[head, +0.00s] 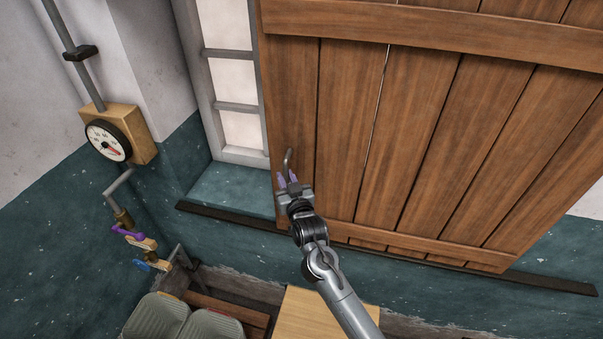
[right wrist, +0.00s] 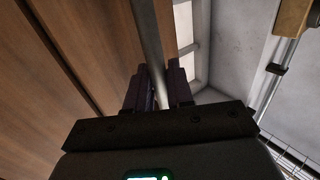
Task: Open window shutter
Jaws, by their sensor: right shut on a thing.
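The wooden window shutter (head: 410,130) is a large panel of brown planks with cross battens, filling the right half of the head view. It stands partly open, with a strip of the pale window (head: 236,90) showing at its left. A metal handle (head: 289,160) sits near its lower left edge. My right gripper (head: 288,180) is shut on the handle. In the right wrist view the handle bar (right wrist: 150,45) runs between the dark fingers (right wrist: 155,88), beside the shutter planks (right wrist: 70,70). My left gripper is not in view.
A dark ledge strip (head: 545,280) runs below the shutter. On the left wall are a gauge (head: 107,141) and a pipe with a purple-handled valve (head: 127,232) and a blue one. Grey seats (head: 158,318) and a wooden surface (head: 300,313) lie below.

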